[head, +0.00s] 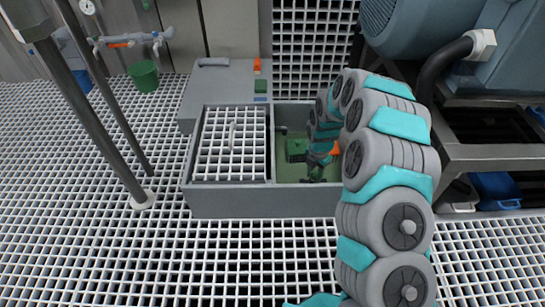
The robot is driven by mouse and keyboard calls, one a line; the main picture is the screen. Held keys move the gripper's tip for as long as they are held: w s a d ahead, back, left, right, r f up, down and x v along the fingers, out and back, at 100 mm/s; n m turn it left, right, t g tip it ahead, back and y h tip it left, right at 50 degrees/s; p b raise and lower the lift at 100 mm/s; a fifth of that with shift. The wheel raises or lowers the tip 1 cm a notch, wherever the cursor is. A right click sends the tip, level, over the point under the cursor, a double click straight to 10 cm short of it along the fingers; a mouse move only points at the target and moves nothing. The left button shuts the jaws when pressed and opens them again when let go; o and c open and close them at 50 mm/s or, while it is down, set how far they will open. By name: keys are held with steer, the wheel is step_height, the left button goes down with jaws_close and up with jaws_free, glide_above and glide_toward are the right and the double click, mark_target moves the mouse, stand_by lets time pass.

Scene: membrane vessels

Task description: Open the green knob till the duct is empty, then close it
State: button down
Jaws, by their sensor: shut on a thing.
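An open grey-walled duct (231,201) sits in the middle of the head view. Its right compartment is uncovered and has a green floor (289,171). A green blocky part (297,147) shows inside it, left of my gripper. My gripper (316,174) reaches down into this compartment from the right. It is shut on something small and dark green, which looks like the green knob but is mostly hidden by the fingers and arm. How far the knob is turned cannot be told. I cannot make out a liquid level in the duct.
A white grating (231,143) covers the duct's left compartment. A grey box (219,87) stands behind it. A motor on a grey frame (485,155) is close on the right. A slanting pole (98,118) and green bucket (144,76) are at left. The front floor grating is clear at left.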

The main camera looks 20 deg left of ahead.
stand_by(0.6)
steer(key=m+p, duration=0.1)
steer(key=m, duration=0.4)
steer(key=shift+r+m+p, duration=0.1)
steer(key=shift+m+p, duration=0.3)
steer(key=m+p, duration=0.1)
steer(key=m, duration=0.4)
steer(key=m+p, duration=0.1)
steer(key=m, duration=0.4)
steer(key=m+p, duration=0.1)
steer(key=m, duration=0.4)
steer(key=shift+c, duration=2.4)
jaws_free()
step_height(320, 180, up, 8)
steer(key=shift+f+p, duration=0.1)
steer(key=shift+p, duration=0.35)
